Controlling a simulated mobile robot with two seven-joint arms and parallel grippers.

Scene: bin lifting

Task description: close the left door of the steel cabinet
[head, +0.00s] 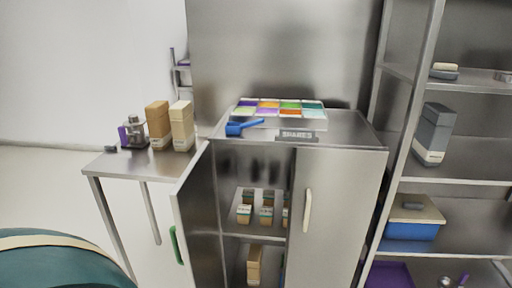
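The steel cabinet (350,142) stands in the middle of the head view. Its left door (192,200) is swung open toward me and to the left, with a green handle (176,245) on it. The right door (325,210) looks shut and has a cream handle (307,210). Through the open left side I see several small labelled jars (266,208) on a shelf and a tan box (254,264) lower down. Neither of my grippers shows in the view.
A side table (120,167) with two tall boxes (158,125) and a small device stands left of the open door. A colourful tray (270,114) and a blue scoop (243,127) lie on the cabinet. A metal shelf rack (480,155) stands at right.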

